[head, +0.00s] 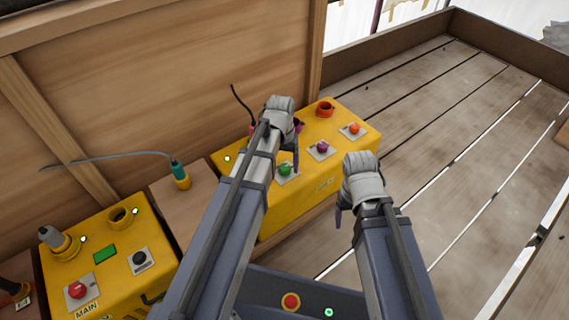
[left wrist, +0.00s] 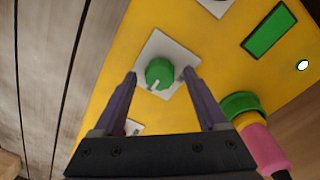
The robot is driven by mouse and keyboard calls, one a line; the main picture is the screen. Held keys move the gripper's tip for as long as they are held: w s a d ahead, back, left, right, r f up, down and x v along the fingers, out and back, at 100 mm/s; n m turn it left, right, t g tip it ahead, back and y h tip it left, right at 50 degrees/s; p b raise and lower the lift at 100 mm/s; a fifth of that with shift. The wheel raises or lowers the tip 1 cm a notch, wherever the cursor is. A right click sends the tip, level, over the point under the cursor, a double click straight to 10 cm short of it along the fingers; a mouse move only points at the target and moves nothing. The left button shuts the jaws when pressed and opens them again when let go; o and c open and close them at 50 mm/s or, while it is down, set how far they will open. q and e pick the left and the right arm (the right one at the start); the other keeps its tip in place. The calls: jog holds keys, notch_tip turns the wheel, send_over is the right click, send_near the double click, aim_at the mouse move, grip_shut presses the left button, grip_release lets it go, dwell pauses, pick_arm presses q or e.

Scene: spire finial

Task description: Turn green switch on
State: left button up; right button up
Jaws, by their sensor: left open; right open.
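The green switch is a round knob (head: 285,169) on a pale square plate on the yellow box (head: 345,130). In the left wrist view the green knob (left wrist: 159,72) carries a white pointer mark aimed at the lower left of the picture. My left gripper (head: 287,154) is over the box, above the knob. In the left wrist view its open fingers (left wrist: 160,75) appear on either side of the knob; I cannot tell if they touch it. My right gripper (head: 340,218) is open and empty, in front of the box, apart from it.
A pink-and-green plug (left wrist: 250,125) stands beside the green knob. A second yellow box (head: 125,235) is at the left.

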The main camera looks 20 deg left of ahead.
aim_at(283, 166)
pick_arm(q)
jog(key=r+p, duration=0.8)
jog(key=shift+a, duration=0.2)
jog(key=shift+f, duration=0.1)
dwell(0.4)
jog(key=s+d+r+m+y+p, duration=0.1)
jog(key=s+d+r+m+p, duration=0.1)
jog(key=s+d+r+p, duration=0.45)
jog(key=s+d+r+m+y+p, duration=0.1)
jog(key=s+d+r+m+p, duration=0.15)
jog(key=s+d, duration=0.45)
notch_tip(283, 166, up, 37)
jog(key=s+a+p, duration=0.1)
jog(key=a+p, duration=0.1)
jog(key=p, duration=3.4)
jog(key=shift+a+n, duration=0.25)
jog(key=shift+n, duration=0.1)
jog(key=shift+f, duration=0.15)
